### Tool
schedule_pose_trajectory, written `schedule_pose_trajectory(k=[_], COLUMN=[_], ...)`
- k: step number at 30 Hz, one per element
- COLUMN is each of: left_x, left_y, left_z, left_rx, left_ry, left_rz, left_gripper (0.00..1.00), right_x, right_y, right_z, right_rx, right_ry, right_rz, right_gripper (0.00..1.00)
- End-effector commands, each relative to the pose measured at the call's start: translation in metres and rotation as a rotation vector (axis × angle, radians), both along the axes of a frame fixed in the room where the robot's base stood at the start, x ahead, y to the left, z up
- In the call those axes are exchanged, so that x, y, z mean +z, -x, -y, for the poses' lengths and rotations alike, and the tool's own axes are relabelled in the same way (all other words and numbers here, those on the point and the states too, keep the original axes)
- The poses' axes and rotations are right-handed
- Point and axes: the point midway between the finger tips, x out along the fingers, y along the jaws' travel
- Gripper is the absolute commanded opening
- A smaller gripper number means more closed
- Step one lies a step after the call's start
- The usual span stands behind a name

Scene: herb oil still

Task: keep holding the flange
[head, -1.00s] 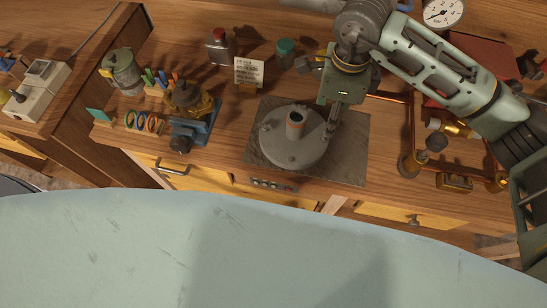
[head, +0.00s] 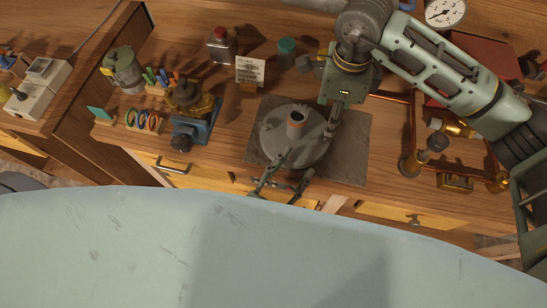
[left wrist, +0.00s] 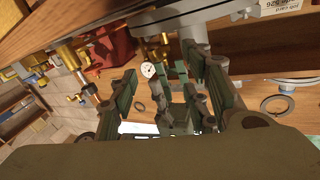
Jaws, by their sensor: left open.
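The flange (head: 283,146) is a round grey metal disc with a short upright tube at its middle, on a dark square plate in the head view. My right gripper (head: 332,124) reaches down at the disc's right rim, its narrow fingers close together on that edge. The exact contact is small and partly hidden. My left gripper (head: 283,172) is open and empty at the near edge of the plate, its two fingers spread just short of the flange. Its green fingers also show in the left wrist view, where I cannot tell the flange clearly.
The dark plate (head: 350,155) lies on the wooden bench. A blue-based brass device (head: 190,125) and coloured rings (head: 143,119) stand left. A note card (head: 249,71), a red-capped bottle (head: 219,45) and a green-capped jar (head: 286,52) stand behind. Copper piping (head: 411,130) stands right.

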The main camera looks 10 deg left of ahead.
Motion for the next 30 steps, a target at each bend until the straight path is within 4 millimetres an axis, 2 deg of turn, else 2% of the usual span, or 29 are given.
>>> schedule_pose_trajectory(k=[1, 3, 8, 14, 24, 30], left_x=[0.003, 0.006, 0.009, 0.009, 0.009, 0.008], left_y=[-0.003, -0.006, -0.012, -0.036, -0.097, -0.118], left_z=[-0.015, -0.03, -0.045, -0.039, -0.022, -0.016], left_rx=[0.04, 0.078, 0.118, 0.119, 0.117, 0.118], left_ry=[0.052, 0.109, 0.17, 0.175, 0.174, 0.172], left_rz=[-0.02, -0.039, -0.056, -0.054, -0.055, -0.057], left_gripper=[0.44, 0.44, 0.44, 0.44, 0.44, 0.44], right_x=[0.0, 0.0, 0.0, 0.0, 0.0, 0.0], right_y=[0.0, 0.0, 0.0, 0.0, 0.0, 0.0], right_z=[0.0, 0.0, 0.0, 0.0, 0.0, 0.0], right_rx=[0.0, 0.0, 0.0, 0.0, 0.0, 0.0], right_ry=[0.0, 0.0, 0.0, 0.0, 0.0, 0.0], right_rz=[0.0, 0.0, 0.0, 0.0, 0.0, 0.0], right_gripper=[0.56, 0.56, 0.56, 0.56, 0.56, 0.56])
